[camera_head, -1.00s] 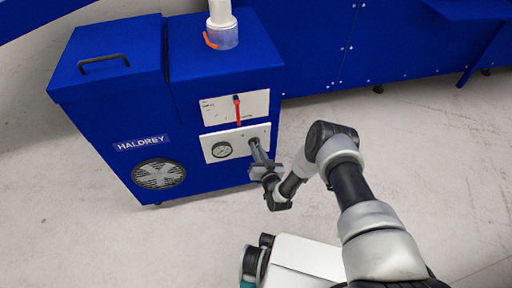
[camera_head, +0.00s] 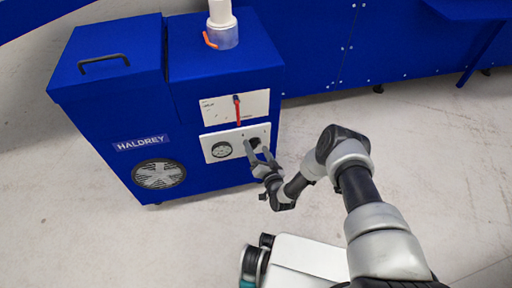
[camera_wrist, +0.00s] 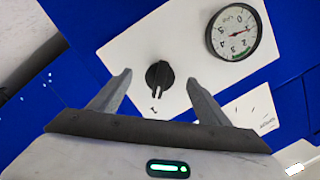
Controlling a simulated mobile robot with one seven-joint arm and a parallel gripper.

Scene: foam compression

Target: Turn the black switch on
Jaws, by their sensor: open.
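The black switch (camera_wrist: 159,75) is a round knob with a raised grip on a white panel (camera_wrist: 135,50). In the wrist view it lies ahead of my gripper (camera_wrist: 158,85), between the two open fingers and apart from both. In the head view the switch (camera_head: 255,143) shows as a dark spot at the right of the lower white panel. My gripper (camera_head: 259,149) is close in front of that panel with its fingers spread around the switch. Whether the fingertips touch the panel I cannot tell.
A pressure gauge (camera_wrist: 234,32) sits beside the switch on the same panel. A red lever (camera_head: 237,110) is on the panel above. The blue machine (camera_head: 110,110) has a round fan grille (camera_head: 159,175) and a top handle (camera_head: 104,64). Grey floor lies open to the right.

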